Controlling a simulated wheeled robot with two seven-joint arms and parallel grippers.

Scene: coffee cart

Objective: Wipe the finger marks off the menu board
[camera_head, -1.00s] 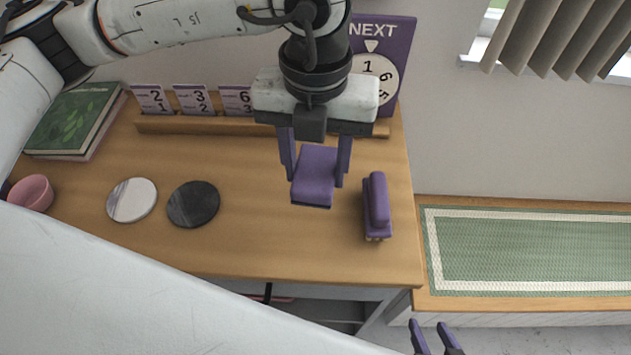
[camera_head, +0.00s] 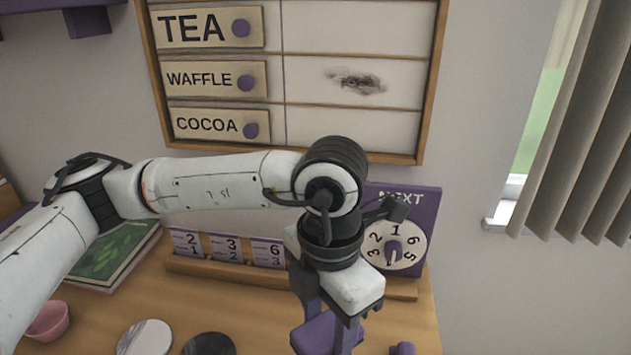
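The menu board (camera_head: 350,125) hangs on the wall at the top, with TEA, WAFFLE and COCOA plates on its left side. A dark grey smudge (camera_head: 357,82) marks the white panel in the WAFFLE row. My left gripper (camera_head: 328,322) points down below the board, its fingers shut on a purple block (camera_head: 318,334), seemingly an eraser pad. The block's lower edge is cut off by the frame. My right gripper is not in view now.
A purple NEXT sign with a number dial (camera_head: 395,245) stands behind the wooden card rack (camera_head: 220,271). A purple handled brush (camera_head: 403,348) shows at the bottom edge. Books (camera_head: 105,258), a pink bowl (camera_head: 47,320) and two round coasters (camera_head: 145,338) lie to the left.

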